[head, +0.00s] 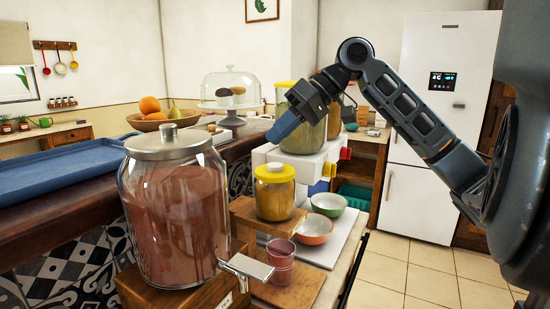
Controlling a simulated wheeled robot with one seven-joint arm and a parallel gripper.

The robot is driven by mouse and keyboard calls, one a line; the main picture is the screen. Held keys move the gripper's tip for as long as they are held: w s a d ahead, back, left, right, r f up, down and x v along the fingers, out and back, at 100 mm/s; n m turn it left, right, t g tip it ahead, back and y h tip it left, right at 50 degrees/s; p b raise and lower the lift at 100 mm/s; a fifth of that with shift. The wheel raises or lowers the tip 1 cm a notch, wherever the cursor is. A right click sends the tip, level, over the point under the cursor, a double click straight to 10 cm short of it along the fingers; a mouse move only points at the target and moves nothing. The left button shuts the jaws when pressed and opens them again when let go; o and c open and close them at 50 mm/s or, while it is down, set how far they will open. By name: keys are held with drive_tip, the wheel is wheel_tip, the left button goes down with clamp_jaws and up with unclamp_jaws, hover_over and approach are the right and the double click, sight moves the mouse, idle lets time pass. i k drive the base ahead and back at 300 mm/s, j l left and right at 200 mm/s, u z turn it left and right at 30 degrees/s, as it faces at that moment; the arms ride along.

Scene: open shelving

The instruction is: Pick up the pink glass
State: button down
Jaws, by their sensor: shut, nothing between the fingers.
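The pink glass (281,262) is a small translucent tumbler. It stands upright on a low wooden board (292,293) near the bottom middle of the head view. It is just right of the metal tap (247,267) of a big glass jar (175,215) with pink-brown contents. My gripper (282,128) is up and behind the glass, in front of the yellow-lidded tall jars. Its fingers look shut and hold nothing. It is well apart from the glass.
A yellow-lidded jar (274,195) stands on a wooden step behind the glass. An orange bowl (313,230) and a green bowl (328,205) sit to its right. A blue tray (65,172) lies on the left counter. Tiled floor (420,270) is free at the right.

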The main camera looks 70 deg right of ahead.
sight(281, 253)
drive_tip(key=k+l, duration=0.3)
drive_tip(key=k, duration=0.15)
drive_tip(key=k+l, duration=0.25)
drive_tip(key=k, duration=0.25)
